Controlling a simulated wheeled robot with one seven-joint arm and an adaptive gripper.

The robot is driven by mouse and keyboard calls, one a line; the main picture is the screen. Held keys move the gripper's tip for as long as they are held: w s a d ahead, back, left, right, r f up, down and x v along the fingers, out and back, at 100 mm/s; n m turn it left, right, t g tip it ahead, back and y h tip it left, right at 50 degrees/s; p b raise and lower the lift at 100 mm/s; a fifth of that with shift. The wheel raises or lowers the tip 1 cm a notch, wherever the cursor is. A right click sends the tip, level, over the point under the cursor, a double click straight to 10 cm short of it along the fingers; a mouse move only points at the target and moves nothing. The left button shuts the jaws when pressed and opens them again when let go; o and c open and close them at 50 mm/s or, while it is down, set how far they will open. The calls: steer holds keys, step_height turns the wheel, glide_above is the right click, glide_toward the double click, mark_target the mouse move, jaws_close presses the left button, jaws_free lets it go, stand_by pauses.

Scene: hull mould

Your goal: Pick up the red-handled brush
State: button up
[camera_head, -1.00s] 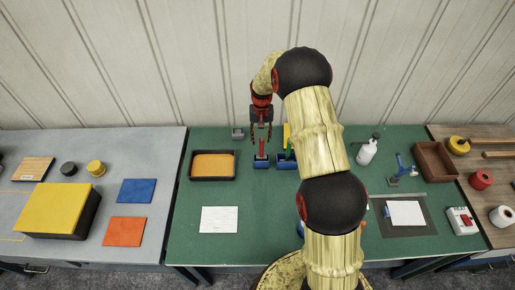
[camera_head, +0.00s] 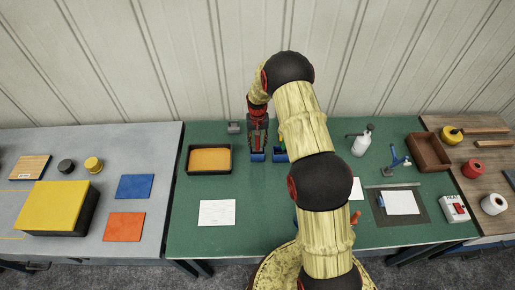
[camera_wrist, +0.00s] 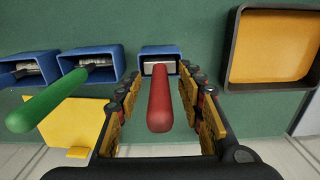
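The red-handled brush (camera_wrist: 160,100) stands in a blue holder (camera_wrist: 160,51), its handle pointing toward the wrist camera. My gripper (camera_wrist: 160,98) is open, with one finger on each side of the red handle and a visible gap on both sides. In the head view my gripper (camera_head: 257,133) is over the blue holder (camera_head: 257,157) and hides most of the brush. A green-handled brush (camera_wrist: 60,98) sits in the neighbouring blue holder (camera_wrist: 90,66), to the left in the wrist view.
A dark tray with an orange inside (camera_head: 210,173) lies left of the holders in the head view. Another blue holder (camera_wrist: 22,67) and a yellow flat piece (camera_wrist: 72,130) are at the wrist view's left. A white sheet (camera_head: 217,213) lies nearer on the green table; bare surface surrounds it.

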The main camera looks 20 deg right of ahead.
steer(key=shift+c, duration=1.2)
jaws_close()
steer(key=shift+r, duration=0.15)
